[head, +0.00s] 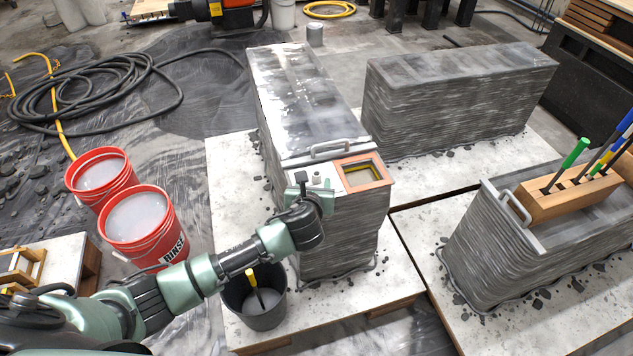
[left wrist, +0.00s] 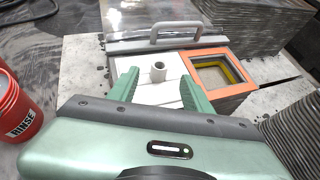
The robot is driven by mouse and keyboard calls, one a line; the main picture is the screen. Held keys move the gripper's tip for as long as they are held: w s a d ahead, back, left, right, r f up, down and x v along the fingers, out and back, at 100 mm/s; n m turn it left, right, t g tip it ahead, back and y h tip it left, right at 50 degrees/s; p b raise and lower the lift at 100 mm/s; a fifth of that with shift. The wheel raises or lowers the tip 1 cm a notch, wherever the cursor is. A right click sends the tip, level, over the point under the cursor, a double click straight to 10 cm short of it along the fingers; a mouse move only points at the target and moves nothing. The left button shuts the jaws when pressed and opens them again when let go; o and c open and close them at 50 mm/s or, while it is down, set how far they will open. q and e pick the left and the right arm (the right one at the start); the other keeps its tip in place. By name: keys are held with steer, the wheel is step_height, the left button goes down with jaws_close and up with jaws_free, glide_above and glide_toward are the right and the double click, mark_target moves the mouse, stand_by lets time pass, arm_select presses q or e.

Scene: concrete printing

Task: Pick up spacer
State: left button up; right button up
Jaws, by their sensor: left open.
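The spacer looks to be a small grey upright tube (head: 316,177) on a white surface at the near end of the left printed concrete block (head: 345,230). In the left wrist view the tube (left wrist: 158,73) stands between and slightly beyond the two green fingers, with a hole in its top. My left gripper (head: 314,190) is open over this near end. In the left wrist view my left gripper (left wrist: 160,88) shows its fingers spread to either side of the tube, with nothing held. Whether they reach down to its height I cannot tell. My right gripper is out of view.
An orange-framed opening (head: 362,173) lies right of the tube, with a metal handle (head: 329,149) behind it. A dark bucket (head: 256,297) stands below my left arm. Red buckets (head: 143,226) stand left. A wooden tool holder (head: 572,190) sits on the right block.

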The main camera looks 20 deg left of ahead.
mark_target(317, 172)
arm_select(q)
steer(key=shift+b+x, duration=0.3)
steer(key=shift+x, duration=3.15)
jaws_close()
